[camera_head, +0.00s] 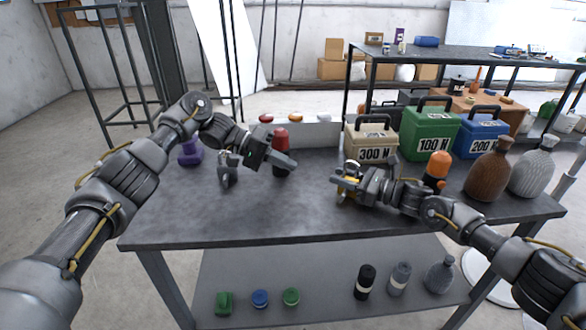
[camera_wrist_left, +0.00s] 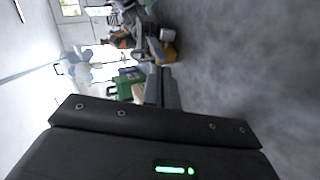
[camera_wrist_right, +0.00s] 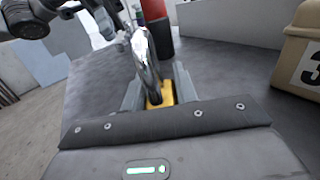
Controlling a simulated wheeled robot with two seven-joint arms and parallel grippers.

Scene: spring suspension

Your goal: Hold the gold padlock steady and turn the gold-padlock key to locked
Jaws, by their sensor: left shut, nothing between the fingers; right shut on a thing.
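My right gripper (camera_head: 343,181) is shut on the gold padlock (camera_wrist_right: 166,96) just above the table, right of its centre. In the right wrist view the silver shackle (camera_wrist_right: 146,62) rises from the padlock's yellow body between the fingers. The padlock also shows in the left wrist view (camera_wrist_left: 170,52), partly hidden by the right gripper. My left gripper (camera_head: 287,165) is shut and empty, left of the padlock and apart from it, with its fingers (camera_wrist_left: 162,88) pointing towards it. I cannot make out the key or its position.
A red and black cylinder (camera_head: 281,139) stands right behind my left gripper. The 300 N case (camera_head: 370,138), green case (camera_head: 428,134) and blue case (camera_head: 481,132) stand behind the right gripper. Bottles (camera_head: 488,172) are at the right. The table's front left (camera_head: 205,220) is clear.

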